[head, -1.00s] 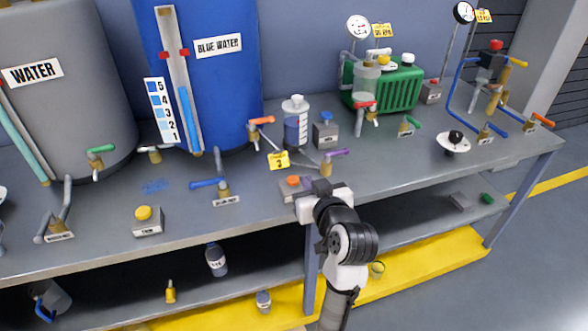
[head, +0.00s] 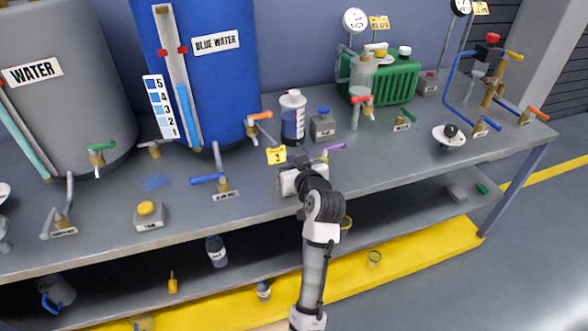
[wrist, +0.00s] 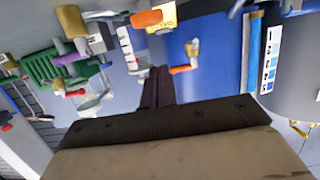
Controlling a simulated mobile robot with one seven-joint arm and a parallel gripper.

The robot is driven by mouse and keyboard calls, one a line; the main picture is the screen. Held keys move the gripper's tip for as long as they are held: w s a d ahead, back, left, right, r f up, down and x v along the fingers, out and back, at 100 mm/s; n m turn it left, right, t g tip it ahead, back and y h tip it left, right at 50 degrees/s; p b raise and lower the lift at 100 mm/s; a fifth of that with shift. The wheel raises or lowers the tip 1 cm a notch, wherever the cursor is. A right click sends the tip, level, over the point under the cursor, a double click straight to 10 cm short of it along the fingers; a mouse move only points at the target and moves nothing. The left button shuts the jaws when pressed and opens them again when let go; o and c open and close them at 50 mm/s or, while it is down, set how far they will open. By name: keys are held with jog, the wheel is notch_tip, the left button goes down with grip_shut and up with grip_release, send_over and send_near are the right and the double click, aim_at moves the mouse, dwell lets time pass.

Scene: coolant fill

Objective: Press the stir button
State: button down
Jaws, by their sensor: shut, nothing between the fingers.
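I cannot read which button is labelled stir. A box with a yellow button (head: 146,209) stands at the front left of the bench. A box with a blue button (head: 323,112) stands farther back. A box with an orange button stood where my gripper (head: 293,166) is now, and in the head view my gripper hides it. In the wrist view an orange piece (wrist: 147,18), probably that button, shows at the top edge. My gripper is shut and empty, its dark fingers together in the wrist view (wrist: 157,84). I cannot tell whether it touches the button.
Near my gripper stand a yellow tag (head: 277,155), a purple-handled valve (head: 333,147) and a capped cylinder (head: 292,118). A blue-handled valve (head: 209,179) is to the left. The blue tank (head: 205,75) rises behind. The front bench surface between the blue valve and yellow button is bare.

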jog(key=shift+s+f+p, duration=0.15)
jog(key=shift+f+p, duration=0.15)
jog(key=shift+f, duration=1.65)
jog(key=shift+d, duration=0.1)
jog(key=shift+f+b, duration=0.95)
jog(key=shift+f, duration=0.2)
jog(key=shift+s, duration=0.1)
jog(key=r+p, duration=0.1)
jog(key=r, duration=0.1)
jog(key=r+p, duration=0.2)
jog(key=r, duration=0.1)
jog(key=shift+w+p, duration=0.2)
jog(key=shift+p, duration=0.1)
jog(key=b+v, duration=0.3)
jog(key=v, duration=0.7)
jog(key=shift+b, duration=0.35)
jog(key=shift+s, duration=0.15)
